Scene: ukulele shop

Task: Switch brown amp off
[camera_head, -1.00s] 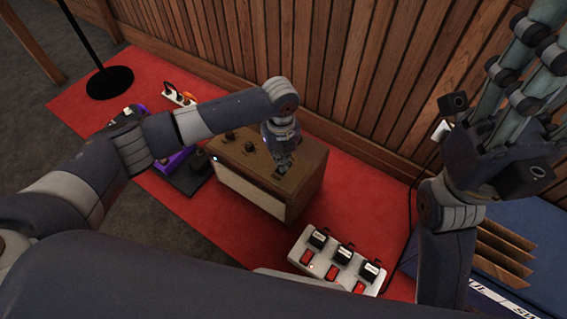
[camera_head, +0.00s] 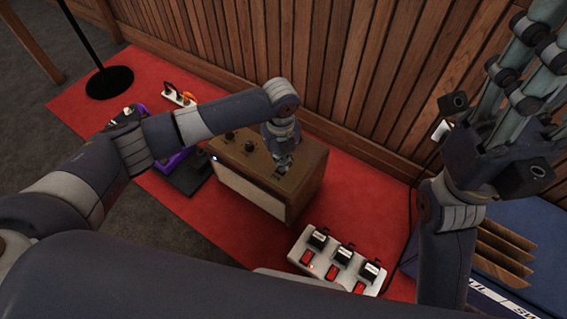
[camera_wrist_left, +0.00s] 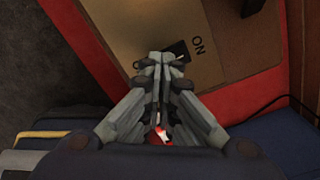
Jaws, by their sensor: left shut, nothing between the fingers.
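The brown amp (camera_head: 247,190) stands on the red carpet, with knobs and a tan control panel on top. In the left wrist view its panel (camera_wrist_left: 225,55) shows a black switch (camera_wrist_left: 181,48) beside the printed word ON. My left gripper (camera_head: 284,163) is over the right part of the amp's top, pointing down. In the left wrist view its closed fingertips (camera_wrist_left: 163,58) overlap part of the switch; I cannot tell whether they touch it. Nothing shows between the fingers. My right gripper (camera_head: 515,85) is raised at the right, its fingertips partly cut off at the top edge.
A white switch box (camera_head: 337,262) with red switches lies in front of the amp. Purple and black pedals (camera_head: 182,170) sit to its left. A slatted wood wall (camera_head: 330,70) is close behind. A blue case (camera_head: 520,235) is at the right.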

